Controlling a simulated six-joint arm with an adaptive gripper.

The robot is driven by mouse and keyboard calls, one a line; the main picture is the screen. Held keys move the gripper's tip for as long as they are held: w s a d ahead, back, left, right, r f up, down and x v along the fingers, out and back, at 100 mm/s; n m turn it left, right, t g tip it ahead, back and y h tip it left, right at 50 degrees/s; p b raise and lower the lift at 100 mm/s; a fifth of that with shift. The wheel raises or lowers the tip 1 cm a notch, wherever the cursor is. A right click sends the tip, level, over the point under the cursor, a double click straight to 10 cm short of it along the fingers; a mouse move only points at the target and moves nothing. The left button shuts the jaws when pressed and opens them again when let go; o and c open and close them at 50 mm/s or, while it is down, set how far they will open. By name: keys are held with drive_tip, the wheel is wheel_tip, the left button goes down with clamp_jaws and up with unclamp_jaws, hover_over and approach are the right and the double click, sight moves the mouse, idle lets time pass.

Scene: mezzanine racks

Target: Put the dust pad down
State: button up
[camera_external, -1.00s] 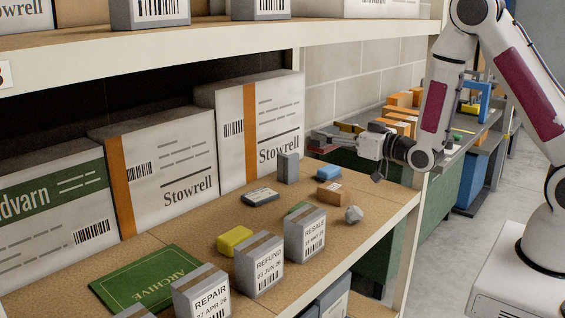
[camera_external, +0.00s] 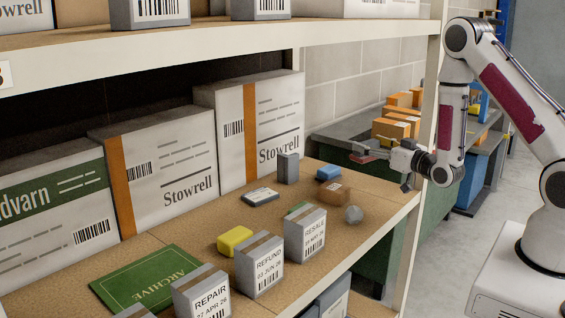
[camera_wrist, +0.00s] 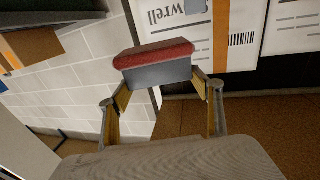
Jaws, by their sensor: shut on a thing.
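The dust pad shows in the wrist view as a block with a red top layer (camera_wrist: 153,53) and a grey body. My gripper (camera_wrist: 158,82) is shut on it, with one finger at each side. In the external view my gripper (camera_external: 368,152) is at the right end of the shelf, near the rack post. The red of the pad (camera_external: 362,159) shows small at its tip. The pad is held in the air, above and behind the right end of the wooden shelf board (camera_external: 205,243). The gripper partly hides the pad there.
On the board are a blue block (camera_external: 329,172), a brown box (camera_external: 332,193), a grey lump (camera_external: 354,214), a yellow block (camera_external: 235,240), a dark flat case (camera_external: 260,196) and labelled grey boxes (camera_external: 305,235). Large Stowrell cartons (camera_external: 175,170) stand behind. A green ARCHIVE folder (camera_external: 148,277) lies front left.

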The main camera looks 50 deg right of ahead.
drive_tip(key=s+d+f, duration=0.4)
drive_tip(key=s+d, duration=0.1)
drive_tip(key=d, duration=0.1)
drive_tip(key=shift+s+a+r+n+y, duration=0.1)
drive_tip(key=shift+a+r+n+y, duration=0.15)
drive_tip(key=shift+a+n+y, duration=0.35)
drive_tip(key=shift+s+a+r+n+y, duration=0.1)
drive_tip(key=shift+a+r+n+y, duration=0.15)
drive_tip(key=shift+a+y, duration=0.55)
drive_tip(key=shift+a+r+n+y, duration=0.2)
drive_tip(key=shift+a+n+y, duration=0.25)
drive_tip(key=shift+a+y, duration=0.25)
drive_tip(key=shift+f, duration=0.1)
drive_tip(key=shift+f, duration=2.8)
drive_tip(key=shift+f, duration=0.1)
drive_tip(key=shift+f, duration=1.8)
drive_tip(key=shift+f, duration=0.2)
drive_tip(key=o, duration=1.1)
